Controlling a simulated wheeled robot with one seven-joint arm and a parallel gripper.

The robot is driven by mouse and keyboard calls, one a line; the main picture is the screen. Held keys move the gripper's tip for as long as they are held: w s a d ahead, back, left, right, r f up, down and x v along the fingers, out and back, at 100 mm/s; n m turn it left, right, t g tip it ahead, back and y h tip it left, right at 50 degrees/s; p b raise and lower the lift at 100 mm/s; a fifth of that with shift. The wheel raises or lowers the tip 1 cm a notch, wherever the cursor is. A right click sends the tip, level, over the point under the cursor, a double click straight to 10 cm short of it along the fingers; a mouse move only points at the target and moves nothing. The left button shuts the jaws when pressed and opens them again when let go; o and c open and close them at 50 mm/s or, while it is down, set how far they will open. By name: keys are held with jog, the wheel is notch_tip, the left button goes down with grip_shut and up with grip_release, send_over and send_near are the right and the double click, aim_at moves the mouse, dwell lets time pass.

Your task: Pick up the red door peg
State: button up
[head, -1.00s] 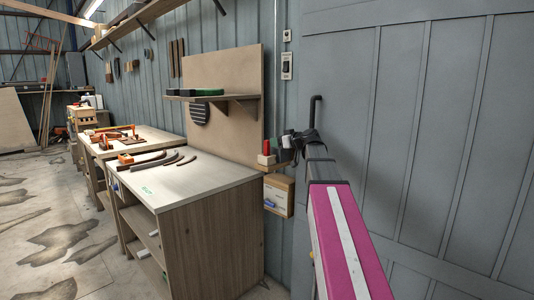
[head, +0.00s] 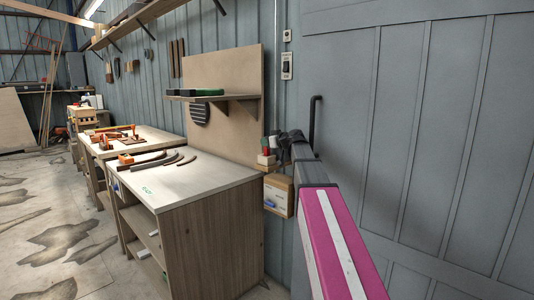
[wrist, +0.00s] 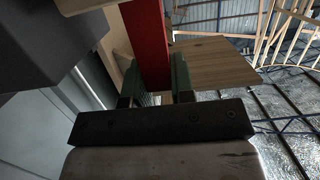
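The red door peg (head: 265,143) stands upright on a pale block at the wall, to the right of the near workbench. In the wrist view the red peg (wrist: 149,45) runs up between the two green-padded fingers of my gripper (wrist: 155,75). The fingers stand apart, one on each side of the peg. Whether the pads touch it is hard to tell. In the head view my gripper (head: 277,145) is at the peg's right side and partly hides the things there.
A pale box (head: 278,195) hangs on the wall below the peg. The near workbench (head: 190,185) holds dark curved pieces (head: 150,162). A shelf (head: 210,97) sits on the backboard above it. A grey door with a dark handle (head: 315,120) stands to the right.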

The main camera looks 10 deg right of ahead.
grip_shut()
